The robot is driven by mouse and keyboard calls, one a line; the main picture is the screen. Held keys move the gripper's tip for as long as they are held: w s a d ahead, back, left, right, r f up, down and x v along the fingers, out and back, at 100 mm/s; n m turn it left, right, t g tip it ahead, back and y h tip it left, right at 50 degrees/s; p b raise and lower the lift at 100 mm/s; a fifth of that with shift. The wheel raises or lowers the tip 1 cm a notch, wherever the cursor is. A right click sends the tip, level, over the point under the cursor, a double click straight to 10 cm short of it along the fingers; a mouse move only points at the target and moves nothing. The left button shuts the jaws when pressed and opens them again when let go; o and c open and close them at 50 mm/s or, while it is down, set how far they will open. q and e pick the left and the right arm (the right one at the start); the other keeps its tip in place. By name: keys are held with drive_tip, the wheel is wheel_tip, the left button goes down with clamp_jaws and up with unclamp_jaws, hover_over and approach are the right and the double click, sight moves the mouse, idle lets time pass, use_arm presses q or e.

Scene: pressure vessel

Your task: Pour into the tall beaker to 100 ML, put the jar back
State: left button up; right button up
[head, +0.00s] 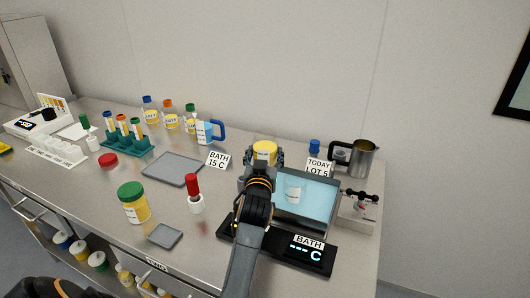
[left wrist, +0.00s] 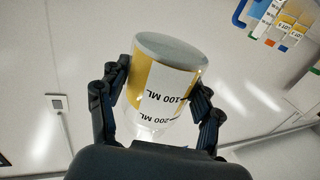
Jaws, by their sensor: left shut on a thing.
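My left gripper (head: 264,158) is shut on a glass vessel (head: 265,147) with yellow contents, which looks like the tall beaker, beyond the bath's back-left corner. In the left wrist view the gripper (left wrist: 158,100) has a finger on each side of this beaker (left wrist: 165,80); its label reads 100 ML and 200 ML, upside down there. The yellow reaches about the 100 ML mark. A jar (head: 133,204) with a green lid and yellow contents stands at the front left. My right gripper is out of view.
A grey tray (head: 172,169) and a small grey mat (head: 165,236) lie on the bench. A red-topped marker-like item (head: 193,193) stands between. A red lid (head: 108,160), a blue-handled jug (head: 208,132), a metal pitcher (head: 362,158) and a TODAY LOT 5 card (head: 318,167) stand around.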

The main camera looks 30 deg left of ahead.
use_arm(q)
drive_tip(key=shift+w, duration=0.15)
drive_tip(key=shift+w+d+f+m+b, duration=0.1)
drive_tip(key=shift+d+f+m+b, duration=0.05)
drive_tip(key=shift+f+m+b, duration=0.55)
drive_tip(key=m, duration=0.1)
drive_tip(key=d+r+m, duration=0.1)
drive_tip(key=shift+w+m+t+p, duration=0.1)
drive_tip(key=shift+m+t+p, duration=0.2)
drive_tip(key=shift+t+p, duration=0.1)
drive_tip(key=shift+r, duration=0.1)
drive_tip(key=shift+d+r+m, duration=0.1)
drive_tip(key=shift+d+m, duration=0.05)
drive_tip(key=shift+m, duration=0.35)
drive_tip(key=shift+w+d+r+m, duration=0.1)
drive_tip(key=shift+d+r+m, duration=0.1)
drive_tip(key=shift+m, duration=0.2)
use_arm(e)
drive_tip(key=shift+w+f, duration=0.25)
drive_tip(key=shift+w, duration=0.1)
use_arm(q)
drive_tip(key=shift+f, duration=0.1)
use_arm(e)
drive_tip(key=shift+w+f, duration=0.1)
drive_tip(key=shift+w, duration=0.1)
